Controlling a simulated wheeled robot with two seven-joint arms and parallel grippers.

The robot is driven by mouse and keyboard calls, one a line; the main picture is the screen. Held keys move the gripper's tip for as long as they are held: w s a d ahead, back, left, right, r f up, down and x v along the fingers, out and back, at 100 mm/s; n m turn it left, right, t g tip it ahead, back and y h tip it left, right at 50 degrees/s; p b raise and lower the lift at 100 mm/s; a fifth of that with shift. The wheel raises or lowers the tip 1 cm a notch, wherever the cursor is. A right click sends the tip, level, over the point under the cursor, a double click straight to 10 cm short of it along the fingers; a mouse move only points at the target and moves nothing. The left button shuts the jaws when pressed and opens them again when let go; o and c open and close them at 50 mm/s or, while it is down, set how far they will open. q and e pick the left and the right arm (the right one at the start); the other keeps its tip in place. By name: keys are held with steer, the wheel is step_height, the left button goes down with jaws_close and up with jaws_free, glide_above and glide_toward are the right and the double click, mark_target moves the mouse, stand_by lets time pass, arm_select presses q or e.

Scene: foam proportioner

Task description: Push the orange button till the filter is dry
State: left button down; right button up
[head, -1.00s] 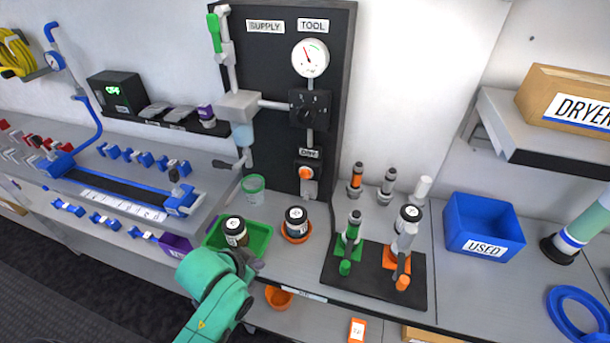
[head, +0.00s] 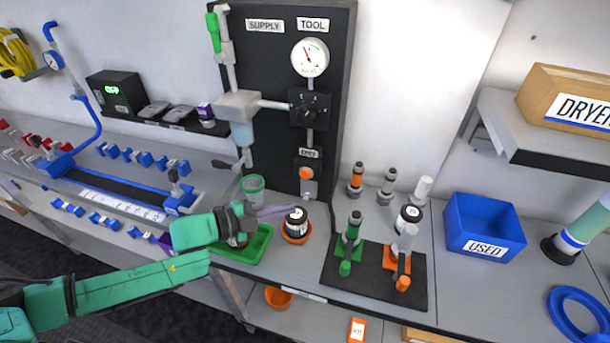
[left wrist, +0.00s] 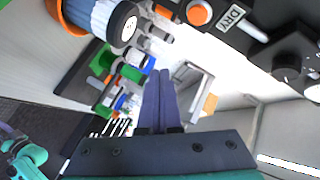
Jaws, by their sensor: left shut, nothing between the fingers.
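The orange button (head: 306,173) sits on the black panel below a small label reading DRY; it also shows at the top of the left wrist view (left wrist: 199,12). A bluish clear bowl (head: 243,133), which looks like the filter, hangs under the grey supply block; whether liquid is in it is hard to tell. My left gripper (head: 290,209) is shut and empty, its purple fingers pointing right, just above the black-lidded jar (head: 296,220). The fingers (left wrist: 165,72) are below and apart from the button. Part of my right arm shows at the left wrist view's lower left; its jaw state is unclear.
A black mat (head: 335,285) with green and orange tools lies to the right. A gauge (head: 310,57) and a black dial block (head: 310,107) are above the button.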

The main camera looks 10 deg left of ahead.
arm_select(q)
steer(key=w, duration=0.1)
glide_toward(309, 178)
steer(key=x, duration=0.3)
steer(key=s+x, duration=0.1)
steer(key=x, duration=0.1)
steer(key=shift+w+d+f, duration=0.15)
steer(key=shift+d, duration=0.3)
steer(key=shift+w, duration=0.1)
stand_by(1.4)
steer(key=shift+w, duration=0.3)
steer(key=shift+w, duration=0.4)
stand_by(0.6)
steer(key=shift+s, duration=0.8)
